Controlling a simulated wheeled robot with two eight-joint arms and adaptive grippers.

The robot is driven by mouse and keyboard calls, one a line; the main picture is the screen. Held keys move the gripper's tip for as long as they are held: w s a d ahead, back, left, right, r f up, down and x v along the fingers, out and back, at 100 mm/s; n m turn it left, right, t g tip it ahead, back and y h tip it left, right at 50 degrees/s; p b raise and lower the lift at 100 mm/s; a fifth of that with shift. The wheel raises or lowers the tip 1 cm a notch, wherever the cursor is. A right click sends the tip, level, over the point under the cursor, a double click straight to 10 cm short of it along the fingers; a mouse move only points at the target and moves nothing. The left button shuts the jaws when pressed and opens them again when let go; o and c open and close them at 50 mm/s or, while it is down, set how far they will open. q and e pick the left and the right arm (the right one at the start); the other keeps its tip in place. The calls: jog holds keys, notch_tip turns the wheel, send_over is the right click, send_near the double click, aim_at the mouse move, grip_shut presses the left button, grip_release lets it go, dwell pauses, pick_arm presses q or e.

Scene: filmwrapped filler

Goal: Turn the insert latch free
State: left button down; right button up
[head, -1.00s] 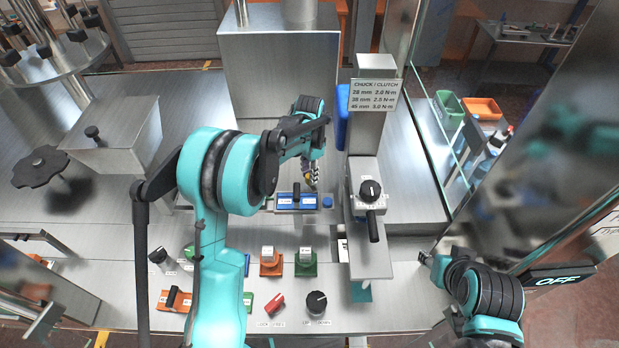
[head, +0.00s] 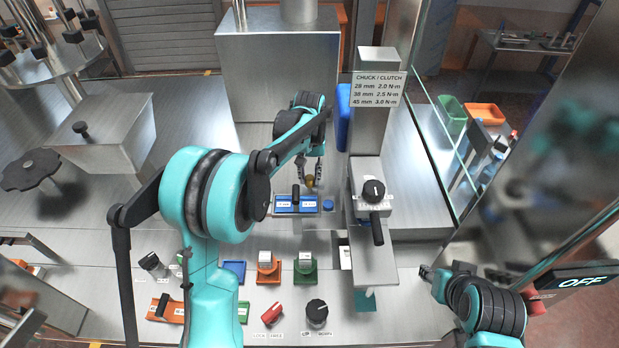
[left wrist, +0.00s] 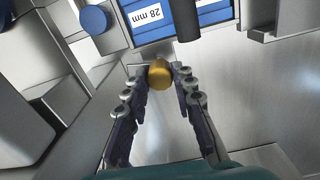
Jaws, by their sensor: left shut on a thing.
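A small brass-coloured knob (head: 310,181) stands just behind the blue insert (head: 284,208) on the steel deck; I take it for the insert latch. My left gripper (head: 311,167) points down at it, one finger on each side. In the left wrist view the knob (left wrist: 160,74) sits between the fingertips (left wrist: 160,78), and the gripper is shut on it. The insert (left wrist: 145,28) has a black handle (left wrist: 185,20) and a label reading 28 mm. My right gripper (head: 427,271) is small at the lower right, away from the insert; its fingers are unclear.
Right of the insert stands a steel column with a chuck/clutch sign (head: 378,89) and a black-knobbed unit (head: 373,191). A blue button (head: 328,205) is beside the insert. Orange (head: 268,269) and green (head: 305,268) holders, a red knob (head: 272,313) and a black knob (head: 317,312) are in front.

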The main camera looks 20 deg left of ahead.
aim_at(309, 178)
pick_arm(q)
jog(key=shift+n+b, duration=0.35)
jog(key=shift+n, duration=0.95)
jog(key=shift+r, duration=0.1)
jog(key=c, duration=1.3)
grip_release()
jog(key=shift+o, duration=0.2)
notch_tip(309, 178, up, 12)
